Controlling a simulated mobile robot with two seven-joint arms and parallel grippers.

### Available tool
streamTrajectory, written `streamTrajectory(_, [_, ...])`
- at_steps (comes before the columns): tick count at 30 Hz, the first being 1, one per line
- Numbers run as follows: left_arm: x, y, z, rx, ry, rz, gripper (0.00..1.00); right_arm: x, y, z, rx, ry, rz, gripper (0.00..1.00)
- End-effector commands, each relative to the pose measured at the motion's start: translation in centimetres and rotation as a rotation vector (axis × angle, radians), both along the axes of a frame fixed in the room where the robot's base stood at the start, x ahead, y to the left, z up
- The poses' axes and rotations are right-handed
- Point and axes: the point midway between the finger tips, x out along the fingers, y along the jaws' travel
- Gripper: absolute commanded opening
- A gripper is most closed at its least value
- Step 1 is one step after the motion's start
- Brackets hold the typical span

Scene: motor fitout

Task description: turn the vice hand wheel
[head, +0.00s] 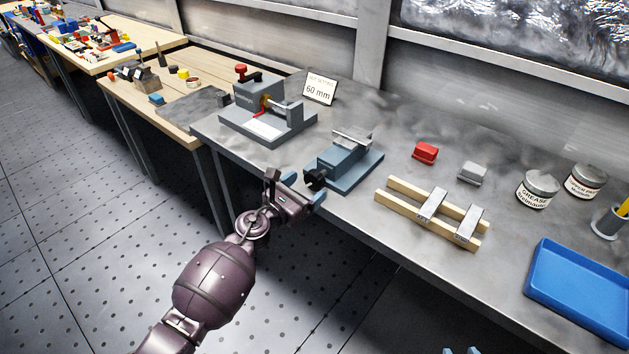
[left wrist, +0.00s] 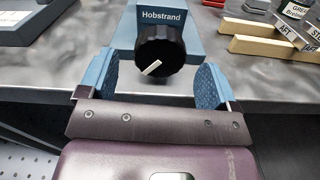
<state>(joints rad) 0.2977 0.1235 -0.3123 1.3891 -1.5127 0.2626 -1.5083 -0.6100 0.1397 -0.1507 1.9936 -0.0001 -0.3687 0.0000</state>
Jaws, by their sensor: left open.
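The blue-grey vice (head: 345,165) stands near the front edge of the bench. Its black hand wheel (head: 315,179) faces the front edge. In the left wrist view the knobbed hand wheel (left wrist: 160,52) has a white mark pointing to the lower left, below the "Hobstrand" label. My left gripper (head: 303,190) is open, with its blue fingers on either side of the wheel and gaps between. The fingers look a little short of the wheel, and I see no contact. Two blue tips at the bottom edge of the head view look like my right gripper (head: 460,350).
A grey fixture (head: 265,112) and a "60 mm" sign (head: 319,90) stand left of the vice. To the right are a red block (head: 425,153), a grey block (head: 472,173), wooden rails (head: 408,200), a grease tin (head: 537,190) and a blue tray (head: 580,290).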

Motion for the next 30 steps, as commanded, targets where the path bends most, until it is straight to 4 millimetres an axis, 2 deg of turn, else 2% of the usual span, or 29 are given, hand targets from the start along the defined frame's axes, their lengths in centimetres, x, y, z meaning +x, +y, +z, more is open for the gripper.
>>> streamTrajectory(3, [1.4, -1.1, -0.1, -0.002, 0.001, -0.001, 0.84, 0.2, 0.0, -0.4, -0.002, -0.001, 0.003, 0.43])
streamTrajectory(9, [2.9, -2.1, -0.1, 0.000, 0.001, 0.000, 0.84, 0.6, 0.0, -0.5, -0.004, -0.007, 0.005, 0.43])
streamTrajectory(20, [3.2, -2.4, 0.0, -0.001, 0.001, 0.000, 0.84, 0.6, 0.0, -0.7, -0.004, -0.005, 0.007, 0.43])
streamTrajectory(23, [3.2, -2.3, 0.0, -0.001, 0.001, 0.000, 0.72, 0.4, -0.1, -0.8, -0.004, -0.002, 0.005, 0.43])
streamTrajectory(30, [3.2, -2.3, 0.0, -0.001, 0.001, 0.000, 0.35, -0.2, -0.2, -1.1, -0.004, 0.010, 0.001, 0.43])
